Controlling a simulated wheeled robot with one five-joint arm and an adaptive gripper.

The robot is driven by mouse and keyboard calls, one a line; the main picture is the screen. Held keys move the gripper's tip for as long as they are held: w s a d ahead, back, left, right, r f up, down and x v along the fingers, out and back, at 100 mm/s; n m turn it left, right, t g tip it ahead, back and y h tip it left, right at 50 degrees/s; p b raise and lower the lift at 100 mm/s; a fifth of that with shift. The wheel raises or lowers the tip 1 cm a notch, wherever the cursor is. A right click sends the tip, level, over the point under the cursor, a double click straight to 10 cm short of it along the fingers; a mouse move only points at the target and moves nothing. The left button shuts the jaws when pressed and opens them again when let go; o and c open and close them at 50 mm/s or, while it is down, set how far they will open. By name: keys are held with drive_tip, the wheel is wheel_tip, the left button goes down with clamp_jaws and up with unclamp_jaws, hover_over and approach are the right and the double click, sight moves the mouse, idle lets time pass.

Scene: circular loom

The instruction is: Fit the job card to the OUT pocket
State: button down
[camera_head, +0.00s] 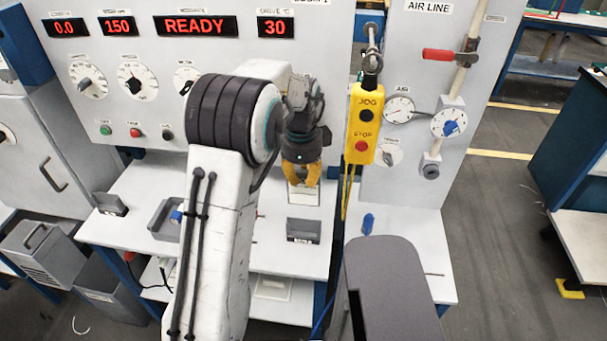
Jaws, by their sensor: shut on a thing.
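My gripper (303,178), with yellow fingers, is shut on a white card (304,196) at the right part of the white work shelf. The card hangs below the fingertips. A small dark grey pocket (303,231) stands on the shelf just in front of the card, lower in the picture. The card looks apart from the pocket, but its height above the shelf is hard to tell. Another grey pocket (110,204) stands at the shelf's left end. I cannot read the pockets' labels, so I cannot tell which is OUT.
A yellow JOG/STOP pendant (364,124) hangs close right of my gripper. The control panel (230,60) rises behind. A blue object (368,223) stands on the right shelf.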

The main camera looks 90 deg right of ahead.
sight(304, 202)
drive_tip(key=shift+s+f+b, duration=0.1)
drive_tip(key=shift+f+b, duration=1.5)
drive_tip(key=shift+f, duration=1.2)
drive_tip(key=shift+b, duration=0.35)
drive_tip(key=shift+f+b, duration=0.95)
drive_tip(key=shift+f, duration=0.25)
drive_tip(key=shift+f+b, duration=1.7)
drive_tip(key=shift+f, duration=0.45)
drive_tip(key=c, duration=1.6)
unclamp_jaws()
drive_tip(key=shift+f, duration=0.1)
drive_tip(key=o, duration=0.5)
drive_tip(key=shift+r, duration=0.2)
wheel_tip(304, 202, up, 12)
drive_tip(key=a, duration=0.1)
drive_tip(key=shift+w+f, duration=0.15)
drive_tip(key=shift+w, duration=0.05)
